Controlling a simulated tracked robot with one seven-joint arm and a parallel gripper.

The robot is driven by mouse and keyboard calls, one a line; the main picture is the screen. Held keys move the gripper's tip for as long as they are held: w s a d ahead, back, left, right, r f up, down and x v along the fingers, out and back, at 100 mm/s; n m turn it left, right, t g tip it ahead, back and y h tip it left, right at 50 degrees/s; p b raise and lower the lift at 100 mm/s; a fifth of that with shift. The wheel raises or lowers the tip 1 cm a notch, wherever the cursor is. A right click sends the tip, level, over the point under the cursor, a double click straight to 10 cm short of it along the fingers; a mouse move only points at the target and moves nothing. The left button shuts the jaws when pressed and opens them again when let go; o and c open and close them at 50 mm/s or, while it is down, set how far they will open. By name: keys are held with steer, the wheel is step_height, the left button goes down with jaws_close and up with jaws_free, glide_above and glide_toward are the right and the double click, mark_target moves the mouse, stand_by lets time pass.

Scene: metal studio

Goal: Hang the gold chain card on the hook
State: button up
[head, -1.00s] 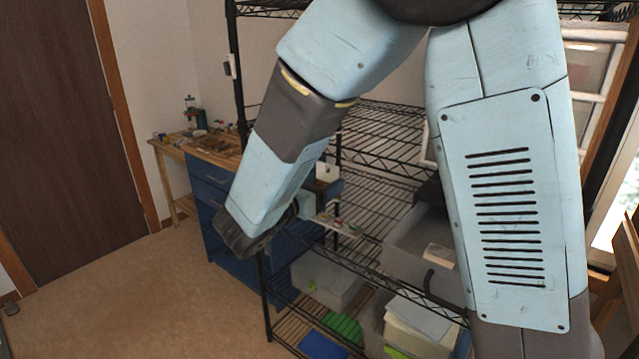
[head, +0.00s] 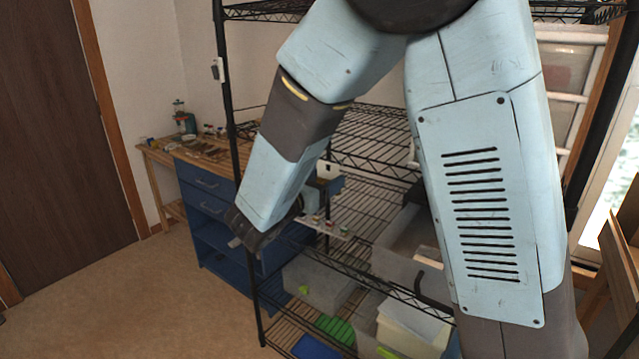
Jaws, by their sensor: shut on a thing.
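I cannot make out the gold chain card or the hook anywhere in the head view. A small white piece and a dark blue piece show just right of the arm link, too small to identify.
A black wire rack (head: 225,100) stands ahead, with grey bins (head: 325,283) on its lower shelves. A white strip (head: 327,229) with small coloured items is near the arm. A blue workbench (head: 215,188) with a wooden top stands behind. Bare floor (head: 120,300) lies at left.

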steer(key=shift+x, duration=1.4)
steer(key=shift+w+d+f, duration=0.45)
steer(key=shift+w+f, duration=0.05)
steer(key=shift+f, duration=0.05)
steer(key=shift+d, duration=0.1)
steer(key=shift+f, duration=0.1)
steer(key=o, duration=1.1)
